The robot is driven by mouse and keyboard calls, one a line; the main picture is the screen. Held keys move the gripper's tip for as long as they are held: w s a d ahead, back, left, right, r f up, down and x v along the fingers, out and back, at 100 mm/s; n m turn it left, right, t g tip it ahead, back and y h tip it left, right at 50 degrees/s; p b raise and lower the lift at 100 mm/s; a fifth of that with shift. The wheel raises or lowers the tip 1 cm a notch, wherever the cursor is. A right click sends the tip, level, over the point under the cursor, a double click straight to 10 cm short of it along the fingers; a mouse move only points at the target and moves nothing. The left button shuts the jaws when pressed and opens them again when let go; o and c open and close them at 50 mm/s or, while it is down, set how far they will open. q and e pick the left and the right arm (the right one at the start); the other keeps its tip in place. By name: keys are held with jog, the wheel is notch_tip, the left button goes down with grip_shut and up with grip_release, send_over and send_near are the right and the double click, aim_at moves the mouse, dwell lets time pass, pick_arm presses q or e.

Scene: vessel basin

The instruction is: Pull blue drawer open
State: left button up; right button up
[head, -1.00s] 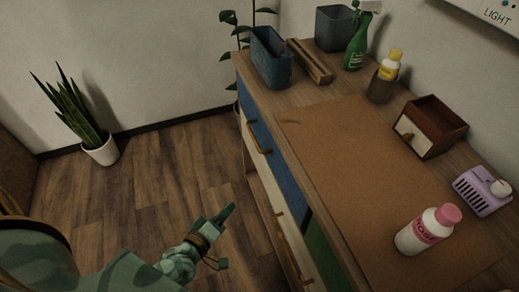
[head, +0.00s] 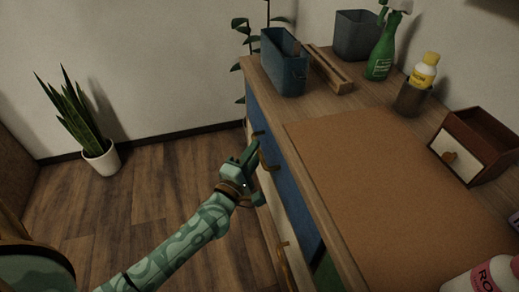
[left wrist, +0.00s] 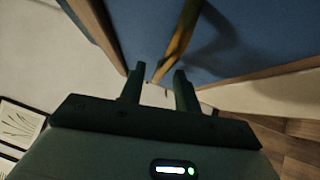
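The blue drawer (head: 290,192) is the upper front of the wooden cabinet, and it looks closed. Its brass handle (head: 268,164) is partly covered by my left gripper (head: 256,152) in the head view. In the left wrist view, the blue front (left wrist: 245,40) fills the upper part, and the handle (left wrist: 180,40) stands out from it. My left gripper's fingers (left wrist: 158,75) are apart, with the handle's near end at the gap between the fingertips. I cannot tell if they touch it. My right gripper is not in view.
A pale drawer with another brass handle (head: 283,256) is below. On the cabinet top stand a blue bin (head: 285,65), a green spray bottle (head: 383,55), a small wooden drawer box (head: 475,145) and a pink-white bottle (head: 490,278). Floor to the left is clear up to a potted plant (head: 100,158).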

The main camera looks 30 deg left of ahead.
pick_arm(q)
jog(key=shift+w+a+r, duration=0.1)
jog(key=shift+w, duration=1.1)
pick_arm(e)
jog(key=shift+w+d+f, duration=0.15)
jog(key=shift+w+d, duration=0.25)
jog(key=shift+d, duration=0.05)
pick_arm(q)
jog(key=shift+r, duration=0.1)
grip_shut()
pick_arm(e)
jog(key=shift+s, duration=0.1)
pick_arm(q)
jog(key=shift+s, duration=0.1)
